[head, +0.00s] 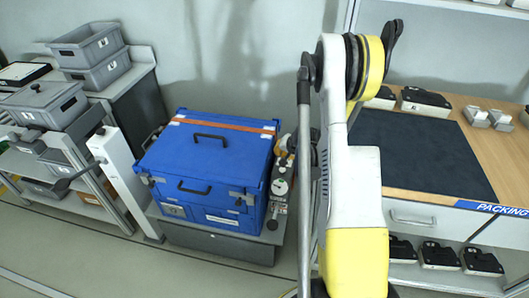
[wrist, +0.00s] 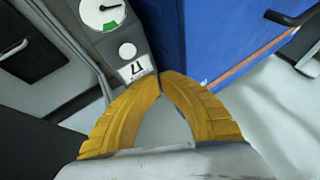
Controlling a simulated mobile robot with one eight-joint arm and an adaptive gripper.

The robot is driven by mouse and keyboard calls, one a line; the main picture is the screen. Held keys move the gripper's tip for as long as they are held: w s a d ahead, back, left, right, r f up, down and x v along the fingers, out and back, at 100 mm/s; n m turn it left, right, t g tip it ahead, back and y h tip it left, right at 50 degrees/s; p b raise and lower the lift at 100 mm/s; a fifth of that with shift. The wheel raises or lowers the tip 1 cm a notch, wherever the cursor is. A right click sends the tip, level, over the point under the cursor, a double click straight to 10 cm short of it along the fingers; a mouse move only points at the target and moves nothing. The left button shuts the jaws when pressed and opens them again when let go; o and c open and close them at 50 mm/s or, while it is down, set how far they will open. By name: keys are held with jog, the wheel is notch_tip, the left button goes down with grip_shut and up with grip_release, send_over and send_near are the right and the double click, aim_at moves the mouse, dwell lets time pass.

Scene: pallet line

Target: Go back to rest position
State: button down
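My gripper (wrist: 162,80) shows in the wrist view with its two yellow fingers curved together and their tips meeting. I see nothing held between them. The tips are in front of the lower end of a grey gauge device (wrist: 128,42) with a round dial and a white label; I cannot tell whether they touch it. A blue case (wrist: 220,30) is just beyond, to the right. In the head view, my white and yellow arm (head: 352,190) rises in front of the bench, and its far end is mostly hidden.
The blue case (head: 205,155) sits on a low grey stand (head: 215,240), with the gauge device (head: 281,190) beside it. A shelf with grey bins (head: 45,105) is at left. A wooden packing bench (head: 450,135) with a dark mat (head: 425,155) is at right. Floor is open front left.

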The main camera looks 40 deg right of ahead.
jog(key=s+a+r+n, duration=0.3)
jog(key=a+r+n, duration=0.2)
jog(key=a+r, duration=1.55)
jog(key=s+a+r+n, duration=0.3)
jog(key=s+a, duration=0.4)
jog(key=s, duration=0.2)
jog(key=s+a+r+n+y, duration=0.1)
jog(key=s+a+r+n, duration=0.2)
jog(key=s+a, duration=0.4)
jog(key=shift+s+r+n+y, duration=0.3)
jog(key=shift+s+r, duration=0.3)
jog(key=shift+s, duration=0.55)
